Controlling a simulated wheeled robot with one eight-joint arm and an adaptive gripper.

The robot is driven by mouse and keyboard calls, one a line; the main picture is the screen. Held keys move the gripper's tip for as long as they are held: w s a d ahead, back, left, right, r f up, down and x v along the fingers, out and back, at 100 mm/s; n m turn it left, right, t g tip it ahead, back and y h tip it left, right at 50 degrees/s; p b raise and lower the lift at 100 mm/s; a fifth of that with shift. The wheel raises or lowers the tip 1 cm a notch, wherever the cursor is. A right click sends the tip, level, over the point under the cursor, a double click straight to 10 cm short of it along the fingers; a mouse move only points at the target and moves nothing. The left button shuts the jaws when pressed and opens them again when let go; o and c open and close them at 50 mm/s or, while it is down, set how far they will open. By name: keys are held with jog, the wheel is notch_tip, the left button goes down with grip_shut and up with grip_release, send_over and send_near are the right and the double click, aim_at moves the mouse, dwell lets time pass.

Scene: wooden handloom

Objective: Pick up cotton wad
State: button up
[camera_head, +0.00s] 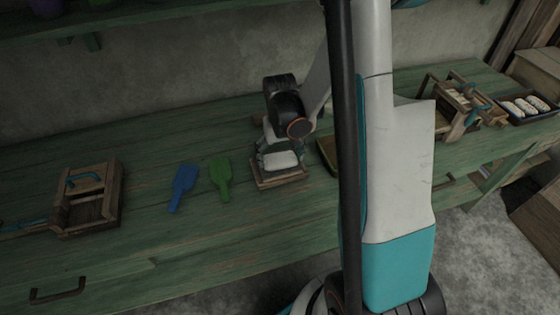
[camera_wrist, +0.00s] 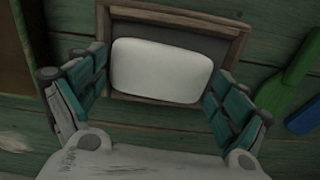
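The cotton wad is a white, rounded rectangular pad (camera_wrist: 162,70) lying in a small wooden frame tray (camera_wrist: 180,18). In the head view the white wad (camera_head: 281,160) shows below my gripper, in the wooden tray (camera_head: 283,182) on the green bench. My gripper (camera_wrist: 155,95) has its two teal-padded fingers spread on either side of the wad in the wrist view. A gap seems to show between each finger and the wad, so it looks open around it. Whether the fingertips reach down to the wad's level is hard to tell.
A green paddle (camera_head: 221,180) and a blue paddle (camera_head: 183,187) lie left of the tray. A wooden box with a teal handle (camera_head: 88,198) stands further left. Another tray (camera_head: 328,155) is close on the right, partly hidden by my arm. A wooden loom-like frame (camera_head: 462,105) and a dark tray (camera_head: 527,107) stand at far right.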

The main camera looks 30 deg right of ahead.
aim_at(280, 158)
jog(key=shift+r, duration=0.1)
jog(key=shift+c, duration=0.4)
notch_tip(280, 158, up, 20)
jog(key=p, duration=0.7)
